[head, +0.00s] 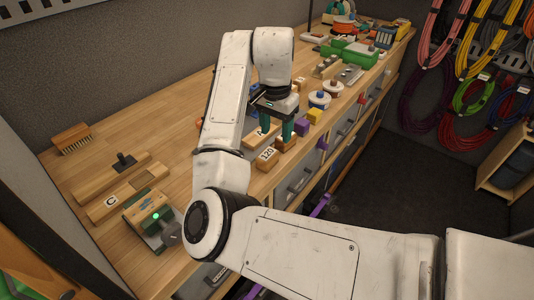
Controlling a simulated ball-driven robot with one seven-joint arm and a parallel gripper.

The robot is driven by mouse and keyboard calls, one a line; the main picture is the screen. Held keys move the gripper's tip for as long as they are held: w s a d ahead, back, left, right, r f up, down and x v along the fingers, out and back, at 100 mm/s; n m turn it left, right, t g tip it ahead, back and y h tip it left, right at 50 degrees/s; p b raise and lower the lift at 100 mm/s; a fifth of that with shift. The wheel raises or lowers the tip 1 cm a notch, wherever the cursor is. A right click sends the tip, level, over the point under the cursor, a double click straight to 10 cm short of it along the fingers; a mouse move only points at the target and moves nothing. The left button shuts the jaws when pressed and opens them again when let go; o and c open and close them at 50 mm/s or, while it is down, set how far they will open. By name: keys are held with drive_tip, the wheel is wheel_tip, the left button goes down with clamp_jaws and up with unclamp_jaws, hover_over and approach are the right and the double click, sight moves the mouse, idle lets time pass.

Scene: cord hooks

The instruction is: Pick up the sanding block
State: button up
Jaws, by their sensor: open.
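A wooden block labelled "120" (267,158), which looks like the sanding block, lies near the front edge of the workbench. My gripper (276,127) points down over the bench, just behind and to the right of this block. Its dark green fingers are apart. A small brown block (287,143) is below the right finger, beside the "120" block. I cannot tell whether the fingers touch anything, and nothing is seen held between them.
The wooden workbench (100,160) carries a brush (72,138), a piece marked "C" (112,201) and a green-topped device (150,212) at left. Purple (301,127) and yellow blocks (314,116) stand right of my gripper. Coiled cords (484,45) hang at right. Bare bench lies behind my arm.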

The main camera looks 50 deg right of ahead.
sight(269, 153)
drive_tip(key=shift+w+a+r+y, duration=0.3)
drive_tip(key=shift+w+a+r, duration=0.15)
drive_tip(key=shift+w+r, duration=0.15)
drive_tip(key=f, duration=0.5)
drive_tip(key=f+p, duration=0.1)
drive_tip(key=f, duration=0.4)
drive_tip(key=shift+w+f, duration=0.2)
drive_tip(key=shift+f, duration=0.15)
drive_tip(key=shift+c, duration=0.4)
drive_tip(key=c, duration=0.7)
drive_tip(key=shift+r, duration=0.1)
